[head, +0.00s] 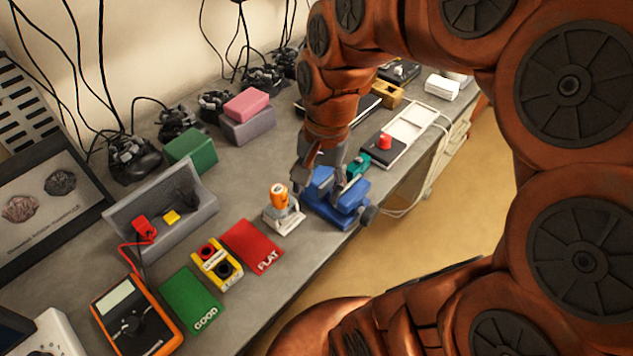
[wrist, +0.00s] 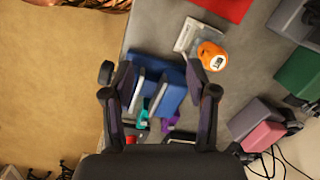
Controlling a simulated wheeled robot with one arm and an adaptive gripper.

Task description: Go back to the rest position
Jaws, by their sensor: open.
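My orange-brown arm reaches over the bench in the head view, and my gripper (head: 316,172) points down above the blue vise (head: 336,198). In the wrist view my gripper (wrist: 160,70) has its two fingers spread, with the blue vise (wrist: 172,97) showing between and below them. I see nothing held in it. An orange cell (head: 279,196) stands upright in a pale holder (head: 285,222) just left of the vise. In the wrist view the orange cell (wrist: 211,55) is close beside the right fingertip. My gripper partly hides the vise.
A red FLAT mat (head: 252,247), a yellow tester (head: 217,265), a green GOOD mat (head: 192,301) and an orange multimeter (head: 136,318) lie at the near left. A grey bin (head: 185,227) stands behind. A red button box (head: 385,150) is beyond the vise. Floor (head: 400,250) is right of the bench.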

